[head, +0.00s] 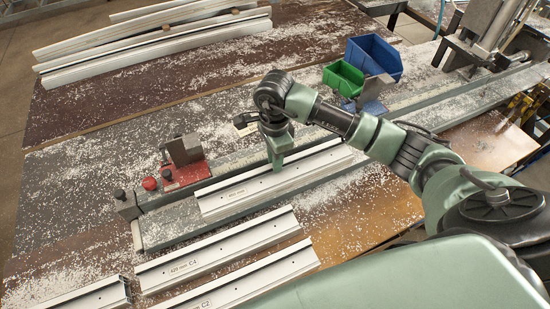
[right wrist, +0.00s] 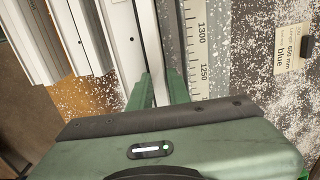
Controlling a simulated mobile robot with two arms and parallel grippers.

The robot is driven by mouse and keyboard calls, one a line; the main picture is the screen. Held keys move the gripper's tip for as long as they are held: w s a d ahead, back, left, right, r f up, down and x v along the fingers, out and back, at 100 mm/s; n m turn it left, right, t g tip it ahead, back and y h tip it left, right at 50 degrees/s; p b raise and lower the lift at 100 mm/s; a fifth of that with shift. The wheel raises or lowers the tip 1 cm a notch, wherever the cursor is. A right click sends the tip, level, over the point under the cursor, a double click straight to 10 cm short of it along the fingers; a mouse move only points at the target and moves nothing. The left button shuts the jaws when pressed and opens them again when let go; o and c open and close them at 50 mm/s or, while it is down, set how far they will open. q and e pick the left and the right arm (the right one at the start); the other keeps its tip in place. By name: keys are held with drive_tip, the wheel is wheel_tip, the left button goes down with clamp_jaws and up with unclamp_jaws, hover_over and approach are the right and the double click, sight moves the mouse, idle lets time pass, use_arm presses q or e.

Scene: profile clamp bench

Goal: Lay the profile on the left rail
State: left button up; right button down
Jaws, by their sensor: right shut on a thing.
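A pale aluminium profile (head: 310,166) with a small white label is held by my right gripper (head: 277,163), which points down and is shut on it. The profile lies lengthwise along the left part of the long grey rail (head: 158,198), just right of the red clamp block. I cannot tell whether it rests there or hangs slightly above. In the right wrist view, the gripper fingers (right wrist: 158,88) are on either side of the profile (right wrist: 148,40), beside a measuring scale (right wrist: 201,50) with marks 1250 and 1300. My left gripper is not in view.
A red clamp (head: 184,172) stands at the rail's left end. Several more labelled profiles (head: 220,250) lie in front. Long white profiles (head: 150,48) lie at the back. A green bin (head: 343,78) and a blue bin (head: 375,58) stand behind. White chips litter the bench.

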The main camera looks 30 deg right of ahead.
drive_tip(key=c, duration=1.3)
unclamp_jaws()
drive_tip(key=shift+r, duration=0.1)
drive_tip(key=shift+r+b, duration=1.85)
drive_tip(key=shift+r, duration=4.15)
